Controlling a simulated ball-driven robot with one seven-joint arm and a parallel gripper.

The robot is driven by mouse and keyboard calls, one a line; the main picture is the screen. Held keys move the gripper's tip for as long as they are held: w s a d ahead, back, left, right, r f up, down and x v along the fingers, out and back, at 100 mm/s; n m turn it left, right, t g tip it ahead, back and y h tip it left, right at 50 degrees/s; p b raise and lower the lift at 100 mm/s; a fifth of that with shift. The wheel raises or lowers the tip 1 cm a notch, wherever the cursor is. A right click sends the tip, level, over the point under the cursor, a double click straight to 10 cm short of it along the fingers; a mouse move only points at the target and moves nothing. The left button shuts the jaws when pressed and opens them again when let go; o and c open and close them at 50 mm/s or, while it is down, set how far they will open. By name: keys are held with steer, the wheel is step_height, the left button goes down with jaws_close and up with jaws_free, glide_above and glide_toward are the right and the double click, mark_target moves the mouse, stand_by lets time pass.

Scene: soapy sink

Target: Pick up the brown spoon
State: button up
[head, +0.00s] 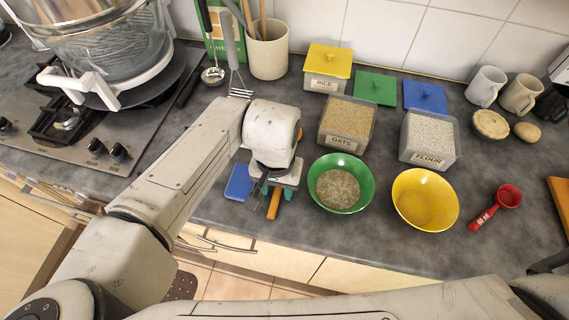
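My gripper (264,203) points down over the front of the counter, between the blue block and the green bowl. I cannot tell whether its dark fingers are open or shut. A narrow orange-brown piece (273,207) shows right at the fingers. It may be the brown spoon's handle, but the gripper hides the rest, and I cannot tell whether it is held. Brown wooden handles (262,18) also stand in the cream crock (269,52) at the back. Their lower ends are hidden.
A blue block (239,183) and a teal piece (290,193) lie by my gripper. Right of it are a green bowl (341,207), a yellow bowl (425,213) and a red scoop (508,197). Behind stand oats (344,142) and flour (428,157) containers. The stove (100,130) is left.

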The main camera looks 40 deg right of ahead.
jaws_close()
steer(key=shift+r, duration=0.15)
stand_by(0.4)
